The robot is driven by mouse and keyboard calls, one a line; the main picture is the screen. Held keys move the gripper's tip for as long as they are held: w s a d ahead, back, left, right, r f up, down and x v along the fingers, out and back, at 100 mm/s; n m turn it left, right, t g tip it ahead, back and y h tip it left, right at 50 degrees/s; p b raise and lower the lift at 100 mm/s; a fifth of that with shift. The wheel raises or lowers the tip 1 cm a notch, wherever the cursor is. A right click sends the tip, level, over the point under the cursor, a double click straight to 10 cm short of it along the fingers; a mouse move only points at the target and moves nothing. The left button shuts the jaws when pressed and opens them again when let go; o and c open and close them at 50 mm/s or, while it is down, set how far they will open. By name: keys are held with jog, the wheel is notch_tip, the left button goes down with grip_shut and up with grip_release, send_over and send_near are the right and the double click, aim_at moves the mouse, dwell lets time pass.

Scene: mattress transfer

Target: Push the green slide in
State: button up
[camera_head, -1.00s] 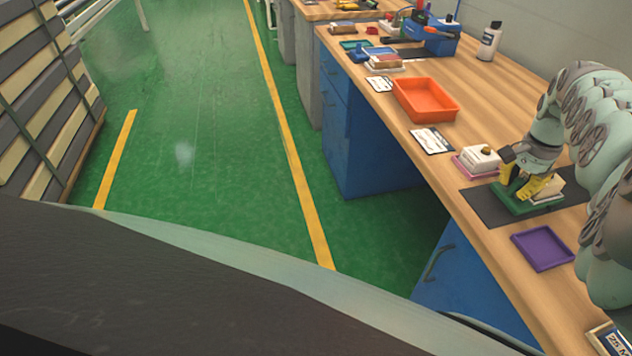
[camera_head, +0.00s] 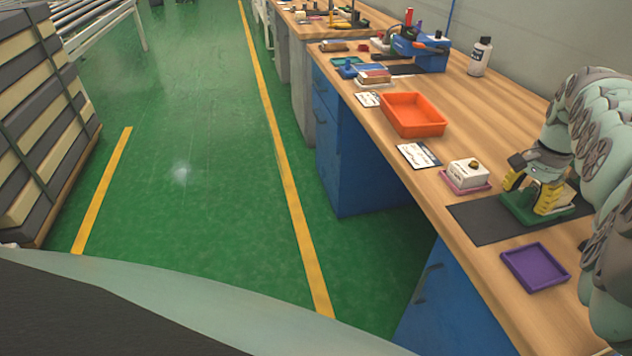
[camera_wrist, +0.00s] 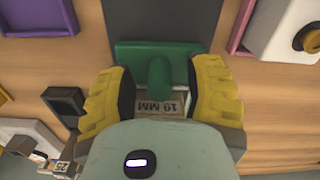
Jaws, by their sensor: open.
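The green slide is part of a green fixture (camera_head: 522,208) that stands on a dark mat (camera_head: 488,224) on the wooden bench. In the wrist view the green fixture (camera_wrist: 137,52) has a rounded green piece (camera_wrist: 160,80) standing out towards me, with a tan block marked "19 MM" (camera_wrist: 171,105) beside it. My gripper (camera_head: 532,193) is open at the fixture. In the wrist view its two yellow fingers (camera_wrist: 160,92) lie on either side of the rounded green piece, with gaps visible. Part of the fixture is hidden behind my fingers and wrist.
A purple tray (camera_head: 535,284) lies in front of the mat. A white box (camera_head: 468,174) stands on a pink tray (camera_head: 464,189) to the left. An orange bin (camera_head: 447,130) and a printed card (camera_head: 419,156) lie farther along the bench. The bench's front edge is close.

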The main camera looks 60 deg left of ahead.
notch_tip(320, 180, up, 12)
dwell(0.8)
jog(key=shift+w, duration=0.1)
